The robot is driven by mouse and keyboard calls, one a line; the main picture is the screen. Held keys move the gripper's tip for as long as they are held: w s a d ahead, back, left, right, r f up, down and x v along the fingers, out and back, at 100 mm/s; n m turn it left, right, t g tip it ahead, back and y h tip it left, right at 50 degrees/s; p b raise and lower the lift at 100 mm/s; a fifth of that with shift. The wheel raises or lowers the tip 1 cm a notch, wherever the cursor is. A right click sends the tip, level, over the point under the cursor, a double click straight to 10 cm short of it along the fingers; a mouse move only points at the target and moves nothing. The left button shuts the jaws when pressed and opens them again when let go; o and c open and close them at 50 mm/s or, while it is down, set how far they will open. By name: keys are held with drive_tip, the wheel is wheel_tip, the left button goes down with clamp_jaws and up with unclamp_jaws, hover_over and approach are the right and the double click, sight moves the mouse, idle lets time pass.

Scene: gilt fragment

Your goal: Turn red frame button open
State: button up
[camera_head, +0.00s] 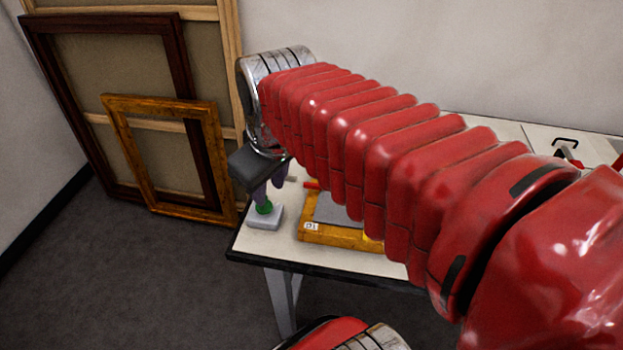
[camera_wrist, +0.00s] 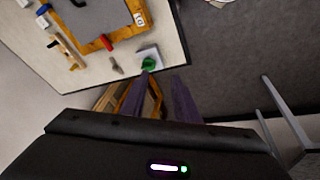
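The task's red button (camera_head: 311,184) shows as a small red piece on the edge of a golden wooden frame (camera_head: 345,236) lying on the table. In the wrist view the red button (camera_wrist: 107,43) sits on the inner edge of the frame (camera_wrist: 125,32). My gripper (camera_head: 267,196) points down at the table's left end, left of the frame and apart from the red button. In the wrist view my gripper's purple fingers (camera_wrist: 156,82) stand apart with nothing between them. My arm hides much of the frame in the head view.
A green knob (camera_head: 264,207) on a pale block (camera_head: 265,220) stands just under my fingertips. Several large frames (camera_head: 160,150) lean on the wall left of the table (camera_head: 290,256).

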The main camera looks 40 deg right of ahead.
drive_tip(key=w+d+n+g, duration=0.2)
drive_tip(key=w+d+n, duration=0.1)
drive_tip(key=w+d, duration=0.4)
drive_tip(key=n+g, duration=0.2)
drive_tip(key=n, duration=0.1)
hover_over(313, 184)
drive_tip(key=f, duration=0.2)
drive_tip(key=shift+r+y, duration=0.2)
drive_tip(key=shift+y, duration=0.1)
drive_tip(key=shift+f, duration=0.1)
wheel_tip(313, 184, down, 14)
drive_tip(key=shift+r, duration=0.2)
clamp_jaws()
